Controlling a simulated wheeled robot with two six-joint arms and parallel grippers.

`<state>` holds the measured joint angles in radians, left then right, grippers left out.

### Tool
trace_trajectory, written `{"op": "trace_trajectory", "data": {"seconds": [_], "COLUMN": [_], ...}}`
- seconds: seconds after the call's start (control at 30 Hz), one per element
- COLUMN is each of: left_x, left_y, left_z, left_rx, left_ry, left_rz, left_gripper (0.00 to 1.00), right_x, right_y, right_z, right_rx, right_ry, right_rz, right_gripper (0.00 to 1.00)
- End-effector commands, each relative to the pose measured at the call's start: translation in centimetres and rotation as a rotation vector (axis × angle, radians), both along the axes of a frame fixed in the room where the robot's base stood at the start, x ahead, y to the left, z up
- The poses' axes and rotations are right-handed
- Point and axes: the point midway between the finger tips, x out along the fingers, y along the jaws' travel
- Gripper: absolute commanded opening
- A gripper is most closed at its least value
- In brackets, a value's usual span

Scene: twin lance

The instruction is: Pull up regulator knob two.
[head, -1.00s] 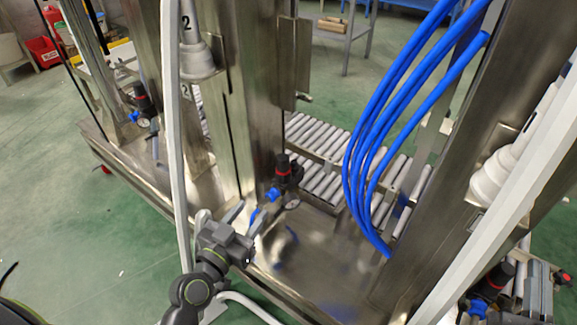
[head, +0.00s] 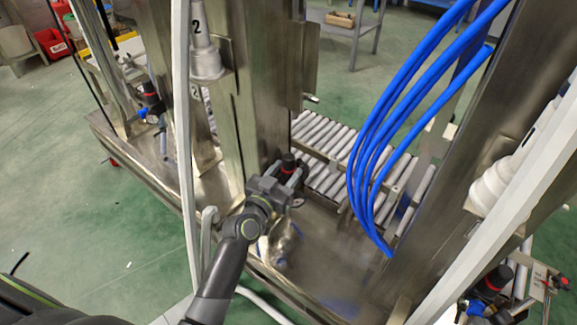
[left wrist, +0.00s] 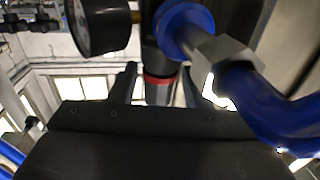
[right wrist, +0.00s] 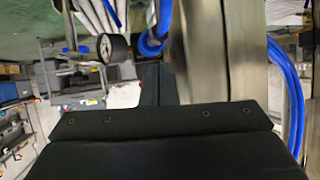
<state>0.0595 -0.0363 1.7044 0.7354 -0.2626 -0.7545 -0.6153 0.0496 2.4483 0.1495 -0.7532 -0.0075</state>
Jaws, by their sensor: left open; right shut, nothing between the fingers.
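A regulator with a black knob (head: 288,161) and a red ring stands by the steel post in the middle of the head view. My left gripper (head: 288,174) is at it, with its open fingers on either side of the knob. In the left wrist view, the knob (left wrist: 159,95) and its red ring lie between the two fingers (left wrist: 156,86), with no clear contact. A round gauge (left wrist: 98,22) and a blue fitting (left wrist: 184,28) sit close by. My right gripper (right wrist: 158,85) is shut and empty in the right wrist view. I cannot read a number on this regulator.
A steel post (head: 255,100) stands just behind the left gripper. Blue hoses (head: 375,130) hang to the right, and rollers (head: 322,135) lie behind. A white cone marked 2 (head: 205,62) is on the post. Other regulators stand at left (head: 150,93) and lower right (head: 493,281).

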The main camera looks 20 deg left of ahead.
Motion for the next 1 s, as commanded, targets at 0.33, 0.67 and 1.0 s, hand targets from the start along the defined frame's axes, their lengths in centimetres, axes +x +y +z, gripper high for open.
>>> {"op": "trace_trajectory", "data": {"seconds": [0.33,0.67,1.0], "left_x": [2.0,1.9,1.9], "left_y": [-0.4,-0.4,-0.4], "left_z": [-0.1,0.0,0.0], "left_rx": [0.0,0.0,0.0], "left_ry": [0.001,0.001,0.001], "left_rz": [0.0,0.0,0.0], "left_gripper": [0.44,0.27,0.0], "right_x": [-0.5,-0.5,-0.5], "right_y": [0.2,0.2,0.2], "right_z": [-0.8,-0.8,-0.7], "right_rx": [0.011,0.011,0.012], "right_ry": [0.048,0.047,0.047], "right_rz": [0.003,0.003,0.004], "right_gripper": [0.0,0.0,0.0]}}
